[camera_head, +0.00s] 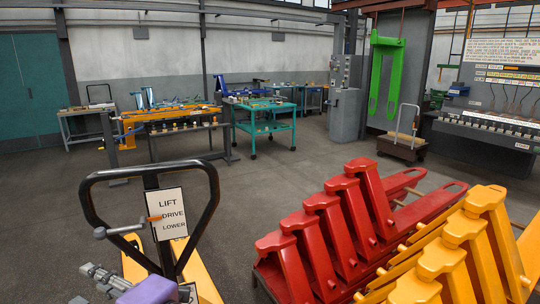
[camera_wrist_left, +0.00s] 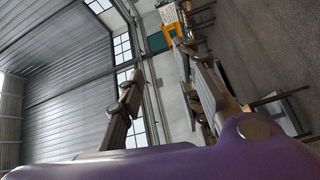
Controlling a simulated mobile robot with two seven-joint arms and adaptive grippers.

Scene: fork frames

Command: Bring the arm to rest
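My left gripper (camera_head: 84,284) is at the bottom left of the head view, beside a purple part of my arm. In the left wrist view its two dark fingers (camera_wrist_left: 160,66) stand apart with nothing between them. It is empty and touches nothing that I can see. A pallet truck handle (camera_head: 86,207), a black loop, stands upright behind my left gripper. Whether the two are clear of each other in depth is hard to tell. My right gripper is in neither view.
The handle's sign (camera_head: 168,214) reads lift, drive, lower. Red fork frames (camera_head: 323,228) and yellow fork frames (camera_head: 463,234) stand in rows at the right front. A teal table (camera_head: 266,127) and a workbench with an orange frame (camera_head: 181,114) stand farther back. The middle floor (camera_head: 250,185) is clear.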

